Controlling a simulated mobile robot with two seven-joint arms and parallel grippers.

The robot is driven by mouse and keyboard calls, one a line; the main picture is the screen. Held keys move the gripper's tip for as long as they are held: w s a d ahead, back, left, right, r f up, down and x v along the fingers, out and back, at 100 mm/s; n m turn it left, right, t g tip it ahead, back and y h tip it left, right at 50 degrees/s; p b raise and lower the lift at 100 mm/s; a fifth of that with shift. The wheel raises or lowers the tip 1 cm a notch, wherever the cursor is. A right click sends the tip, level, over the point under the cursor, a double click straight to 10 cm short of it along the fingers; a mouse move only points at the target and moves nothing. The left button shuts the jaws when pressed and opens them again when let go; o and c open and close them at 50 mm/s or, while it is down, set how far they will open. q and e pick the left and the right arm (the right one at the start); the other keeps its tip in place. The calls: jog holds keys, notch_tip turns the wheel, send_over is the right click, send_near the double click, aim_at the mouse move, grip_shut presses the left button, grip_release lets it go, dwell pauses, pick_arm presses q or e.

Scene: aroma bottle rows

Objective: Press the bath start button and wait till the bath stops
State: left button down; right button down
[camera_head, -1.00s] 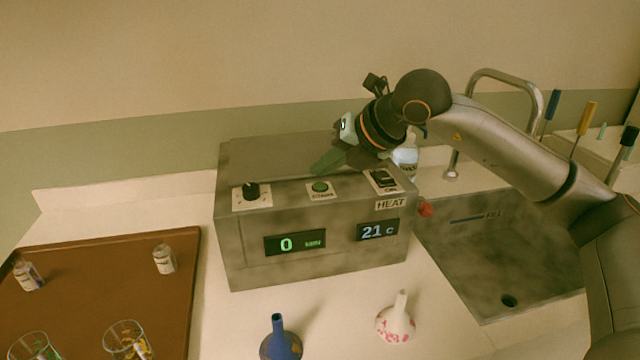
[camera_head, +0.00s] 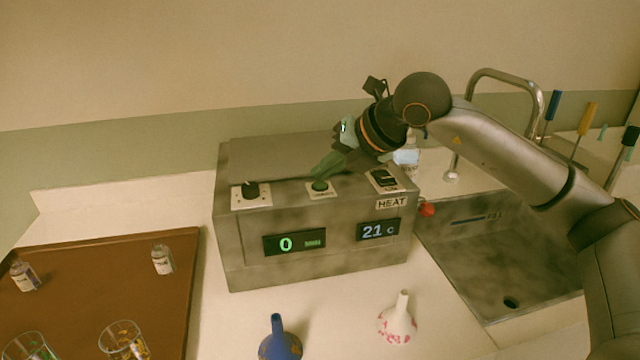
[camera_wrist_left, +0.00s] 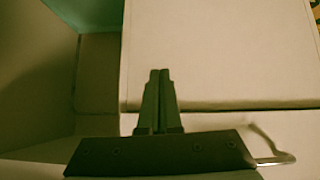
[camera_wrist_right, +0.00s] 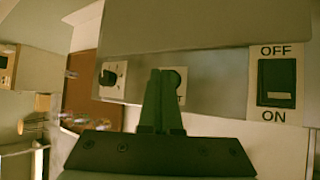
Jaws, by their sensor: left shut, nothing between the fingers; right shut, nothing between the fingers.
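The bath (camera_head: 330,272) is a grey metal box on the counter. In the right wrist view the fingers (camera_wrist_right: 160,75) partly cover the button plate, and the switch (camera_wrist_right: 277,82) shows OFF and ON labels. My left gripper (camera_wrist_left: 160,75) is shut and empty, away from the bath.
A brown tray (camera_head: 100,290) with small bottles and glasses is at left. A blue flask (camera_head: 279,342) and a white patterned flask (camera_head: 398,320) stand in front of the bath. A sink (camera_head: 500,255) with a tap (camera_head: 540,100) is at right. A clear bottle stands behind the bath.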

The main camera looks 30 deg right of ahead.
jog(key=shift+f+b, duration=0.45)
jog(key=shift+b, duration=0.05)
dwell(0.3)
jog(key=shift+r, duration=0.1)
jog(key=shift+r+p, duration=0.5)
jog(key=shift+r, duration=0.25)
notch_tip(320, 180, up, 5)
jog(key=p, duration=0.3)
jog(key=shift+p, duration=0.3)
dwell(0.8)
